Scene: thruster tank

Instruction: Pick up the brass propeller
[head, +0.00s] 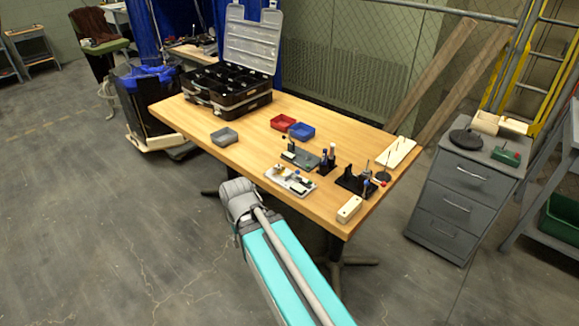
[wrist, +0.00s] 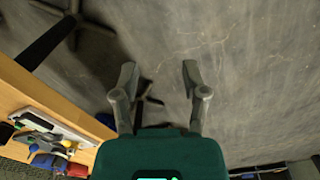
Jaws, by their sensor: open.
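My gripper (wrist: 159,72) is open and empty in the wrist view, its two fingers spread over bare floor beside the table (wrist: 38,88). My gripper is not visible in the head view, where only my arm shows at the table's front edge. I cannot make out the brass propeller for certain in either view. A white tray (head: 278,184) with several small mixed parts lies near the front edge of the wooden table (head: 190,118). What seems to be this tray also shows at the lower left of the wrist view (wrist: 62,129), too small to identify its contents.
A red bin (head: 283,122), a blue bin (head: 301,131) and a grey bin (head: 224,137) stand on the table. A black case (head: 228,98) is open at the back left. A black stand (head: 356,182) and a cream block (head: 349,209) are at the right. The table's front left is clear.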

